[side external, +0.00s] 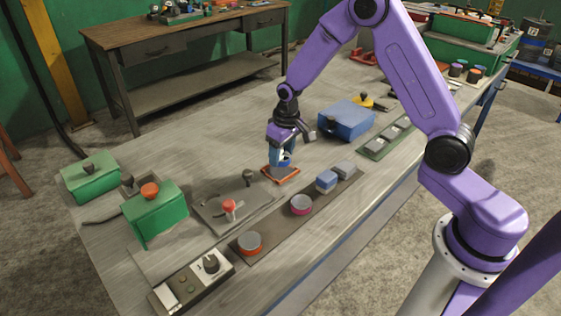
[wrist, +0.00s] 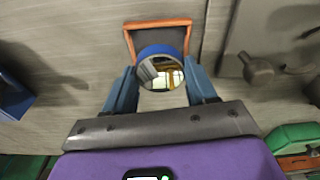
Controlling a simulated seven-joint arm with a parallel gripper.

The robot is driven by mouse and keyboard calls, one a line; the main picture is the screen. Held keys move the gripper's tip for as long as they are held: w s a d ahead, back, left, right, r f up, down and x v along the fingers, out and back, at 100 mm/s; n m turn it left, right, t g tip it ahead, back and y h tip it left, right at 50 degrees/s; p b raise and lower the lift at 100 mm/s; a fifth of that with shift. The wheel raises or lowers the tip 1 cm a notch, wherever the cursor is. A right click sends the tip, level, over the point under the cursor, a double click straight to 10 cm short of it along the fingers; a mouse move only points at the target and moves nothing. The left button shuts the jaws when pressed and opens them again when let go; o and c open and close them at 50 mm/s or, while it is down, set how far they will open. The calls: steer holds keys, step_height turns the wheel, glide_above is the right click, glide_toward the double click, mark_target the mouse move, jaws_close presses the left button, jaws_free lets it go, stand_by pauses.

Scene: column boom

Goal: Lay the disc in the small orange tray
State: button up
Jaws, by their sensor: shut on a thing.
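The disc (wrist: 160,72) has a blue rim and a shiny, mirror-like face. My gripper (wrist: 162,88) is shut on it, with one blue finger on each side. In the side external view my gripper (side external: 282,156) points down over the small orange tray (side external: 283,182), and the disc (side external: 285,158) shows partly between the fingers. The tray has an orange rim (wrist: 158,23) and a dark floor in the wrist view. The disc overlaps the tray's near part there and hides it. I cannot tell the exact gap between disc and tray.
A grey plate with a red knob (side external: 229,207) lies left of the tray. A dark strip (side external: 276,223) in front carries several round and square pieces. A blue box (side external: 346,121) stands behind right. Green boxes (side external: 157,215) stand at the left. Bare table lies behind the tray.

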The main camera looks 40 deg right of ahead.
mark_target(281, 162)
steer(key=shift+w+f, duration=0.25)
steer(key=shift+f, duration=1.55)
steer(key=shift+f, duration=0.15)
steer(key=o, duration=1.4)
